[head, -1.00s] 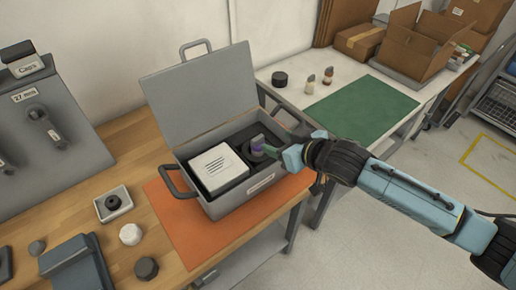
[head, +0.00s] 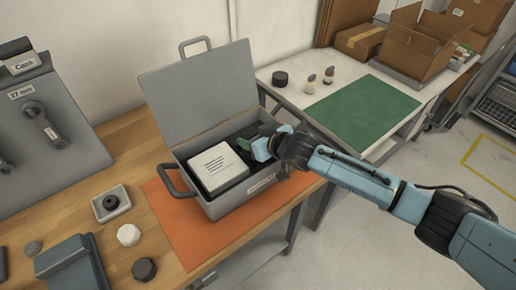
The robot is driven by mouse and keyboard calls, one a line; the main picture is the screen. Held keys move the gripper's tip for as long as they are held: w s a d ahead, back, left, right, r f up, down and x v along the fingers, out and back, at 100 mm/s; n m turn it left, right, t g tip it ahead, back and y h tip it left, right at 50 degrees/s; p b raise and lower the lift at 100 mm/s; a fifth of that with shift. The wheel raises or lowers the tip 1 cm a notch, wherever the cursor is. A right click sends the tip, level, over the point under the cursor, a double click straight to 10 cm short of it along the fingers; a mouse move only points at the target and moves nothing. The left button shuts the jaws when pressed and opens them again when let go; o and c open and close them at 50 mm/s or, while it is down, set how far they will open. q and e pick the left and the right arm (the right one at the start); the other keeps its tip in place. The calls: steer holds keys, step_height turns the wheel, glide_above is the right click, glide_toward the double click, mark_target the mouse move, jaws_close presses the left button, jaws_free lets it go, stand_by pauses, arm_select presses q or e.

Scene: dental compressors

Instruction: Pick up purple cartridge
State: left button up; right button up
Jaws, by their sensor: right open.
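A grey metal case (head: 235,201) stands with its lid up on the orange mat. A white vented unit (head: 217,169) sits in the left part of its dark insert. My right gripper (head: 252,157) reaches into the right part of the case and is open. No purple shows now; the spot where the purple cartridge stood is hidden by my right gripper and wrist, so I cannot tell how the fingers sit around it. My left gripper is not in view.
The case's raised lid (head: 200,93) stands behind the insert. An orange mat (head: 176,222) lies under the case. A small tray (head: 122,207) and round caps lie to the left. A green mat (head: 362,112) on the white table is clear.

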steer(key=shift+w, duration=0.1)
steer(key=c, duration=1.1)
steer(key=shift+o, duration=0.2)
steer(key=shift+r, duration=0.1)
